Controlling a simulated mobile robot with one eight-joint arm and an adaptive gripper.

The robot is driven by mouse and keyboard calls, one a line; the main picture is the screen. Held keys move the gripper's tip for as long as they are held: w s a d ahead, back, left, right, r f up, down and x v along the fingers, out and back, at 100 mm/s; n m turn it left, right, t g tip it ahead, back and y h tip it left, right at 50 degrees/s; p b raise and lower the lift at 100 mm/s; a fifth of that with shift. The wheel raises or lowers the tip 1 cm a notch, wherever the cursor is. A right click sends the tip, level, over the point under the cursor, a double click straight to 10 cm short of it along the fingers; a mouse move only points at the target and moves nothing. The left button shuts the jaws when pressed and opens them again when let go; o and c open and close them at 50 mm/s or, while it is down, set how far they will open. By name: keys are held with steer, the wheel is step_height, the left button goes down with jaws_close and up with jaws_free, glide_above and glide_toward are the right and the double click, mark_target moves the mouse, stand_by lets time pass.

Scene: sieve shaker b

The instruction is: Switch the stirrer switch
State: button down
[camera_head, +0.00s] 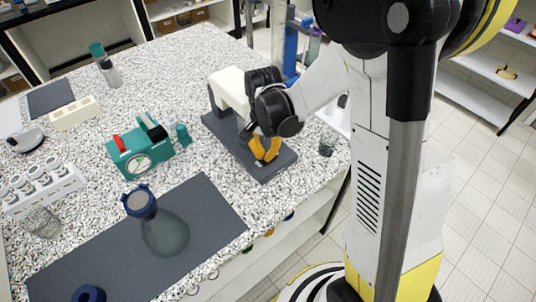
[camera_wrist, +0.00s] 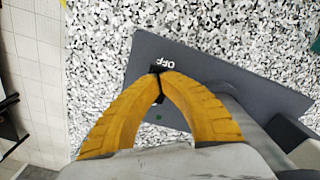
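The stirrer has a flat dark grey base (camera_head: 222,128) and a white head (camera_head: 229,85), and stands near the right side of the speckled table. My gripper (camera_head: 263,157) has yellow fingers and is low over the near end of the base. In the wrist view my gripper (camera_wrist: 160,76) is shut, its fingertips meeting at a small black switch (camera_wrist: 156,70) next to a white "OFF" label (camera_wrist: 166,61). The fingers cover most of the switch, so I cannot tell whether they pinch it or only touch it. The base (camera_wrist: 200,65) also fills the middle of the wrist view.
A teal device (camera_head: 145,150) with a dial stands left of the stirrer. A flask (camera_head: 165,232) with a blue collar is on a dark mat (camera_head: 215,205) at the front. A small dark glass vessel (camera_head: 327,145) stands right of the base. A vial rack (camera_head: 45,190) is far left.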

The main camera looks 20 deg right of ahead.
steer(key=shift+r+p, duration=2.3)
steer(key=shift+r, duration=1.1)
steer(key=shift+r, duration=0.15)
steer(key=s+r+n+t+b, duration=0.7)
steer(key=s+n+b, duration=0.1)
steer(key=s, duration=0.4)
steer(key=shift+s, duration=0.4)
